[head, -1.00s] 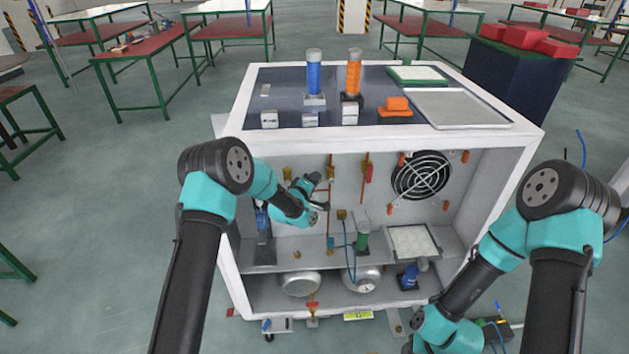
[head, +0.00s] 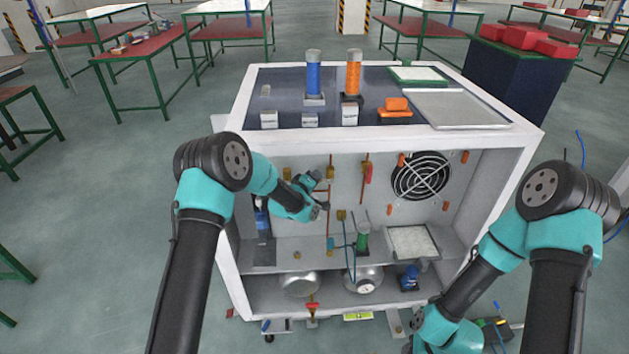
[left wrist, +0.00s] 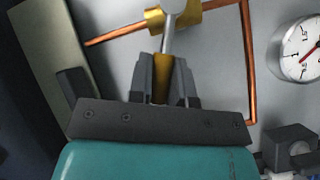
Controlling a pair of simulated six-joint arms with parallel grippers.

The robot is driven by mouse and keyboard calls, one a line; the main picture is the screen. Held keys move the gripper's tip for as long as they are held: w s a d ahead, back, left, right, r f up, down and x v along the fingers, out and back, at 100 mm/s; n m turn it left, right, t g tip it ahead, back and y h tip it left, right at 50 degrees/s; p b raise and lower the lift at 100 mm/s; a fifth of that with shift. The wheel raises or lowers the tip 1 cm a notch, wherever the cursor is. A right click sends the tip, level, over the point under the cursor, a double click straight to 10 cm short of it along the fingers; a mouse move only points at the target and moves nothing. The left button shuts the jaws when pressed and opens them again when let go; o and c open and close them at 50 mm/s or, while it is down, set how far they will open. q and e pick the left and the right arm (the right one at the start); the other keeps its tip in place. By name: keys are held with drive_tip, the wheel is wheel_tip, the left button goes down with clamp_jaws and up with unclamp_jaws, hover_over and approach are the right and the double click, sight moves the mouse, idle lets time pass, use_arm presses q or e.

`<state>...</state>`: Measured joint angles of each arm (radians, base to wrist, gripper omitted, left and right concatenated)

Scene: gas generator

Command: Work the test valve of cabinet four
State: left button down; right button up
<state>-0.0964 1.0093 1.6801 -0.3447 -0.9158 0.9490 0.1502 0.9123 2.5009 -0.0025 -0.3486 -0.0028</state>
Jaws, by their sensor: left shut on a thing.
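The open-fronted white cabinet (head: 232,250) stands ahead of me, with pipes and brass valves on its inner back wall. My left gripper (head: 325,191) is inside its left half, in front of the back wall. In the left wrist view its jaws (left wrist: 164,84) are shut on a yellow valve handle (left wrist: 162,72). A silver stem joins this handle to a brass valve body (left wrist: 172,18) on a copper pipe. In the head view my gripper and wrist hide most of this spot. My right arm hangs low at the lower right, and its jaws cannot be made out.
A round gauge (left wrist: 299,50) sits right of the held valve in the left wrist view. In the cabinet are a fan grille (head: 421,176), a green cylinder (head: 362,238) and a blue item (head: 409,278). Blue (head: 313,76) and orange (head: 353,73) columns stand on top.

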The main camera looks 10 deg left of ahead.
use_arm(q)
drive_tip(key=shift+w+d+r+m+g+y, duration=0.1)
drive_tip(key=shift+d+r+m+g+y, duration=0.3)
drive_tip(key=shift+m, duration=0.2)
drive_tip(key=shift+d+r+m+g+y, duration=0.15)
drive_tip(key=shift+r+m+g+y, duration=0.2)
drive_tip(key=shift+r+m, duration=0.2)
drive_tip(key=shift+w+d+r+m+g+y, duration=0.1)
drive_tip(key=shift+d+r+m+g+y, duration=0.2)
drive_tip(key=shift+m+g, duration=0.2)
drive_tip(key=c, duration=1.1)
unclamp_jaws()
drive_tip(key=shift+o, duration=0.2)
drive_tip(key=v, duration=1.7)
drive_tip(key=shift+s+d, duration=0.2)
drive_tip(key=shift+s, duration=0.05)
